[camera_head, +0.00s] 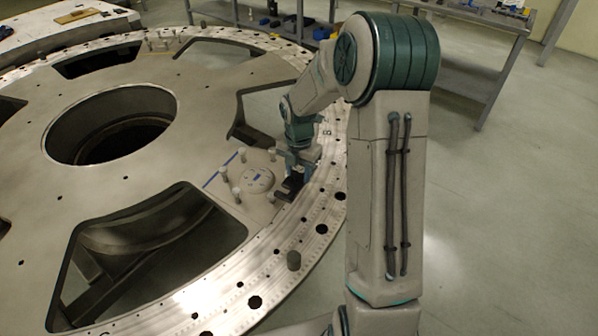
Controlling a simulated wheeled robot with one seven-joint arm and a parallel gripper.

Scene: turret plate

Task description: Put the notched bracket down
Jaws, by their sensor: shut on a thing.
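My gripper (293,178) is over the right part of the turret plate (140,178), just inside its drilled outer rim. It is small in the view and partly covered by its own wrist. A dark piece, which looks like the notched bracket (289,189), is at the fingertips, and the gripper is shut on it. Its notch cannot be made out. It is low, close to the plate surface, but I cannot tell whether it touches. A round disc (259,180) with several upright pegs (237,194) around it lies just left of the gripper.
The plate has large cut-outs (150,240) and a round central hole (110,130). More pegs (150,44) stand at the far side. A grey workbench (480,50) is at the back right. The floor to the right is clear.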

